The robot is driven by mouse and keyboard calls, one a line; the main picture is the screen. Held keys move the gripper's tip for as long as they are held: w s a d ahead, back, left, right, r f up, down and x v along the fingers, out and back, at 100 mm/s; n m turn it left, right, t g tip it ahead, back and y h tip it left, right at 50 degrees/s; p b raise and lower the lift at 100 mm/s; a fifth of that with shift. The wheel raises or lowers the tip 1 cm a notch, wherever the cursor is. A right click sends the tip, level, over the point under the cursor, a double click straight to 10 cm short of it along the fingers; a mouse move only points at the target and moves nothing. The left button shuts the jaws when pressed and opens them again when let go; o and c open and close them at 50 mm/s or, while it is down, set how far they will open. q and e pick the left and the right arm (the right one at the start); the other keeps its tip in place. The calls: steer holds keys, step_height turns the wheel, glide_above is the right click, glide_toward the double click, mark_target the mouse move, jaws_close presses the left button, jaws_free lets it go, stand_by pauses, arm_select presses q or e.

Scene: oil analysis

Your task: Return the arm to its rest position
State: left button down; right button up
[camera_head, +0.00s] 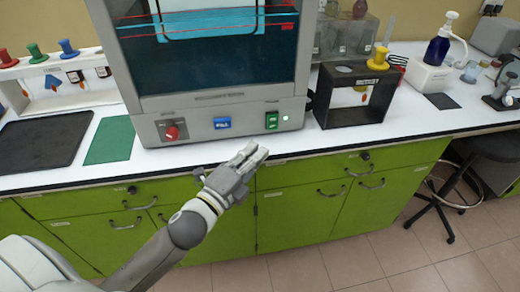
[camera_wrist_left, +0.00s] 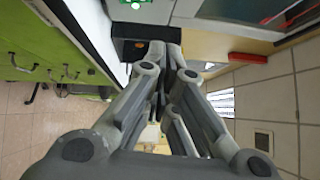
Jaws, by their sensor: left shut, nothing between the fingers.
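My left arm comes in from the lower left in the head view. Its gripper (camera_head: 254,156) is shut and empty, in front of the bench edge and below the machine (camera_head: 220,122). In the left wrist view the gripper (camera_wrist_left: 170,50) has its fingers together with nothing between them. The gripper appears apart from these controls. My right gripper is not in view.
The white bench top (camera_head: 215,151) has green drawers (camera_head: 290,200) below. A black tray (camera_head: 43,140) and green mat (camera_head: 110,140) lie at left. A black stand (camera_head: 350,112) is right of the machine. A stool (camera_head: 488,146) stands at right. The floor (camera_head: 400,240) in front looks clear.

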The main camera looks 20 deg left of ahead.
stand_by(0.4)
arm_select(q)
steer(key=a+f+n+g+y, duration=0.1)
steer(key=a+f+n+g, duration=0.15)
steer(key=f, duration=0.95)
steer(key=a+f+n+g+y, duration=0.2)
steer(key=f+n, duration=0.2)
steer(key=f, duration=0.8)
steer(key=s+a+f+n+g, duration=0.15)
steer(key=s+f, duration=0.25)
steer(key=f, duration=0.4)
steer(key=s+f+n+g, duration=0.2)
steer(key=s+f+g, duration=0.15)
steer(key=f, duration=0.45)
steer(key=s+f+n+g, duration=0.3)
steer(key=s+f+n, duration=0.1)
steer(key=s+f, duration=0.9)
steer(key=s+d+f+n+g, duration=0.1)
steer(key=s+f, duration=0.4)
steer(key=s, duration=0.5)
steer(key=s+d+f+n+g, duration=0.2)
steer(key=s+f+n+g, duration=0.1)
steer(key=s, duration=0.8)
steer(key=shift+d+f+n+g+y, duration=0.2)
steer(key=shift+f+n+g+y, duration=0.15)
steer(key=shift+f+g, duration=0.35)
